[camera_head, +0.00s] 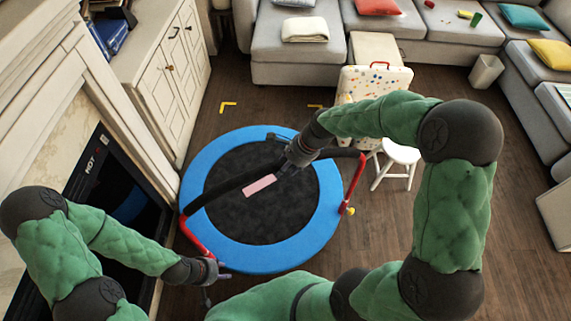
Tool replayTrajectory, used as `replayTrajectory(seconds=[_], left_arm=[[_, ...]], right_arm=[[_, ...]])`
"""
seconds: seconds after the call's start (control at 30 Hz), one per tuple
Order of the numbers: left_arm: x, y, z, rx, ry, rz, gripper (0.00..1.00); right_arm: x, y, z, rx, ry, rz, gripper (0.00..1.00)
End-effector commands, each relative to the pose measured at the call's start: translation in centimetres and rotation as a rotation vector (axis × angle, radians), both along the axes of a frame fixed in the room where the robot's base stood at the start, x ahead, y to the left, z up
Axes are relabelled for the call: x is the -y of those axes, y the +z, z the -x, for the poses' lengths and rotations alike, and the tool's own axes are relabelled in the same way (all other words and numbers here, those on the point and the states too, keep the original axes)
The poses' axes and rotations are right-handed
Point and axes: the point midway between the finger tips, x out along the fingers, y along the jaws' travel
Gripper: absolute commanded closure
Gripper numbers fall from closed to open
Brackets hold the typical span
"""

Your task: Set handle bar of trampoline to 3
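The trampoline has a blue padded rim (318,235) and a black mat (238,222), and stands on the floor in the middle of the view. Its handle bar (222,192) is a black padded bar with red side posts (357,183), lying across above the mat from lower left to upper right.
A white stool (399,154) and a patterned board (372,84) stand right of and behind the trampoline. A white cabinet (168,75) and a fireplace with a dark screen (120,208) are at the left. Wooden floor (395,225) is free at the right.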

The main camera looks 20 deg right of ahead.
Motion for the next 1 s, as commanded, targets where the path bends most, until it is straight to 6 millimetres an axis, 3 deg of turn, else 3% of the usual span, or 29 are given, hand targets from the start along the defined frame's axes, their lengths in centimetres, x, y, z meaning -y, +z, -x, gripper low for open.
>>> replayTrajectory(seconds=[1.0], left_arm=[[0.0,10.8,-0.1,0.000,0.000,0.000,0.60]], right_arm=[[0.2,11.2,-0.5,0.013,-0.008,0.002,1.00]])
